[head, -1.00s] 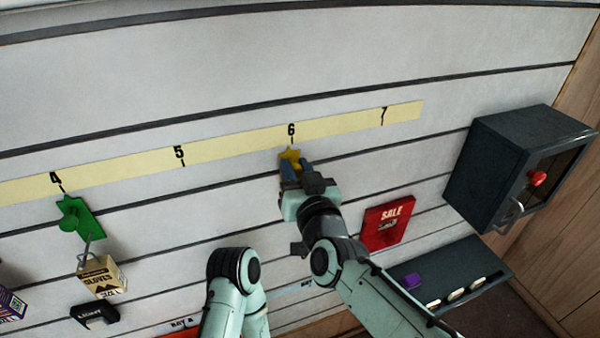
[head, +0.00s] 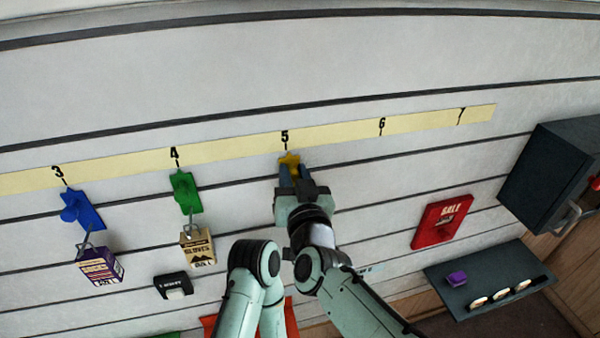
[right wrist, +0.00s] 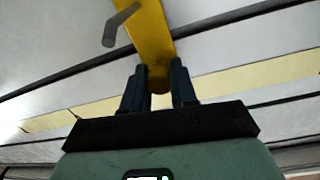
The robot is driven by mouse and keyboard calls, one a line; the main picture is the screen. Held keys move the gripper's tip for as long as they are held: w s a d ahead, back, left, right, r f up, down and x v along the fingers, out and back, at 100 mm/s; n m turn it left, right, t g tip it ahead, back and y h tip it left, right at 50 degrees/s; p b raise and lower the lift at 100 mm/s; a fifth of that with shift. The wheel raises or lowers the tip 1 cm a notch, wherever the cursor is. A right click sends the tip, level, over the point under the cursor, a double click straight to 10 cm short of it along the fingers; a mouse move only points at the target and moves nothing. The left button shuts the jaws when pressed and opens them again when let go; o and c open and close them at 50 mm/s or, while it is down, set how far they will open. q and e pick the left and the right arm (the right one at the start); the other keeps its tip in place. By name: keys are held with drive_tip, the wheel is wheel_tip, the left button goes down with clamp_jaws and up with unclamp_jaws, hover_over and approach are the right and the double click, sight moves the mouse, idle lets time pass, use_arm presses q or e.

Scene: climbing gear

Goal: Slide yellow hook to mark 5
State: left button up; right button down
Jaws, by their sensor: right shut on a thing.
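The yellow hook (head: 290,160) is on the slatted wall, its top just below mark 5 (head: 285,137) on the pale yellow number strip (head: 330,134). My right gripper (head: 295,178) is shut on the yellow hook and covers its lower part in the head view. In the right wrist view the yellow hook (right wrist: 150,35) runs up from between the two fingers (right wrist: 159,85), with its grey prong at the upper left. In the head view my left arm shows at the bottom middle, but its gripper is not in view.
A green hook (head: 186,190) under mark 4 holds a tan box (head: 198,248). A blue hook (head: 83,208) under mark 3 holds a purple box (head: 98,267). A red sale sign (head: 440,222), a dark shelf (head: 450,290) and a dark cabinet (head: 545,180) are at right. The wall between marks 5 and 7 is clear.

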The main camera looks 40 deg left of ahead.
use_arm(q)
drive_tip(key=shift+s+a, duration=0.15)
use_arm(e)
drive_tip(key=shift+s+a, duration=0.2)
drive_tip(key=shift+s, duration=0.05)
drive_tip(key=c, duration=0.9)
unclamp_jaws()
drive_tip(key=shift+d, duration=0.1)
use_arm(q)
drive_tip(key=shift+s+f+b, duration=0.8)
drive_tip(key=shift+f+b, duration=0.1)
drive_tip(key=shift+f, duration=0.2)
use_arm(e)
drive_tip(key=v, duration=1.3)
drive_tip(key=shift+s, duration=0.2)
drive_tip(key=shift+w+f, duration=0.1)
